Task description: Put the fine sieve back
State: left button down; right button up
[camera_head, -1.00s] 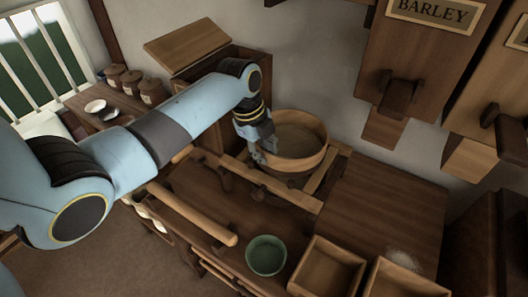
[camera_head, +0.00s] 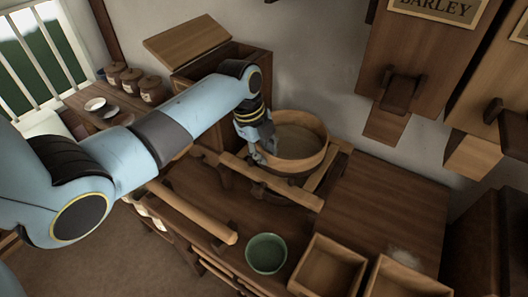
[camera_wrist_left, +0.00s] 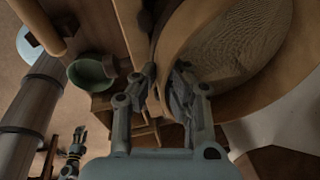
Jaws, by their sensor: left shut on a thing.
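The fine sieve (camera_head: 298,141) is a round, light wooden hoop with a mesh bottom. It is over the wooden frame (camera_head: 270,183) on the bench, close to the wall. I cannot tell whether it rests on the frame. My left gripper (camera_head: 267,149) is shut on the sieve's near left rim. In the left wrist view the fingers (camera_wrist_left: 167,88) pinch the rim, and the mesh of the sieve (camera_wrist_left: 238,45) fills the upper right. My right gripper (camera_wrist_left: 76,148) shows small and dark at the lower left of that view; its jaws are unclear.
A green bowl (camera_head: 266,254) and open wooden boxes (camera_head: 328,266) stand at the bench front. A wooden bin with a raised lid (camera_head: 187,43) is behind my left arm. A wooden chute (camera_head: 401,92) overhangs at the right. The bench top right of the frame (camera_head: 385,205) is mostly clear.

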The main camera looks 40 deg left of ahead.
pick_arm(q)
jog(key=shift+f, duration=0.1)
jog(key=c, duration=1.4)
grip_release()
jog(key=v, duration=1.2)
jog(key=shift+w+d, duration=0.1)
